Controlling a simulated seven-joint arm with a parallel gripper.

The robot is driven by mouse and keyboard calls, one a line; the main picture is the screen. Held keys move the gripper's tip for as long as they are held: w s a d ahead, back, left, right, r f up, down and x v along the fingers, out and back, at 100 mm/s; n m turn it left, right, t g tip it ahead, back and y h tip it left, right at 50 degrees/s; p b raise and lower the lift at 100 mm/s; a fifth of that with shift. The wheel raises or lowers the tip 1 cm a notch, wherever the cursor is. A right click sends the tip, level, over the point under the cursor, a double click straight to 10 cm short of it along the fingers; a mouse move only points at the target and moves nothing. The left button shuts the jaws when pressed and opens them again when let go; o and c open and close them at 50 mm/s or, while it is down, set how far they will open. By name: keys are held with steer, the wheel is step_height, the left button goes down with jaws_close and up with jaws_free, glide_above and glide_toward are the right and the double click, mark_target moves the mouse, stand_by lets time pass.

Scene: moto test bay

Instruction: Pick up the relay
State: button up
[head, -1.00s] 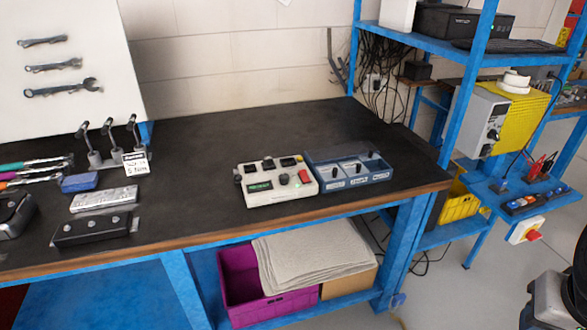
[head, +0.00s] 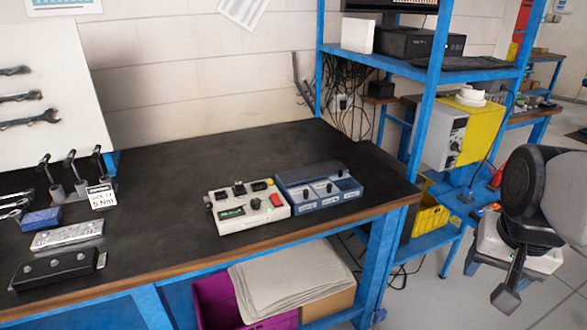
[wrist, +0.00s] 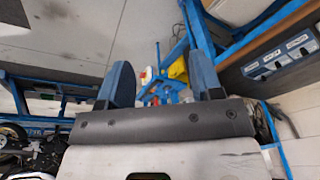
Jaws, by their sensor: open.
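I cannot pick out the relay for sure. Several small dark parts, one of them (head: 239,188), sit on top of the white test box (head: 283,212) on the bench, and any of these may be it. The white box has a green display and a red button. My gripper (wrist: 162,82) is open and empty in the wrist view, with its two blue fingers apart over the floor. In the head view my arm is at the right edge, off the bench and well away from the white box.
Metal blocks and tools lie at the left. A blue shelf rack (head: 425,110) stands at the bench's right end.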

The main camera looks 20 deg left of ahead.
steer(key=w+a+r+m, duration=0.2)
steer(key=w+a+r, duration=0.1)
steer(key=w+a, duration=1)
steer(key=m+g, duration=0.2)
steer(key=m, duration=0.3)
glide_above(239, 183)
steer(key=f, duration=0.7)
steer(key=d+f, duration=0.1)
steer(key=f, duration=0.3)
steer(key=shift+f, duration=0.15)
steer(key=shift+s+a+f+m, duration=0.2)
steer(key=shift+a+m, duration=0.1)
steer(key=shift+a, duration=0.2)
steer(key=shift+f, duration=0.1)
steer(key=shift+w+f, duration=0.1)
steer(key=shift+f, duration=1.1)
steer(key=shift+f, duration=0.1)
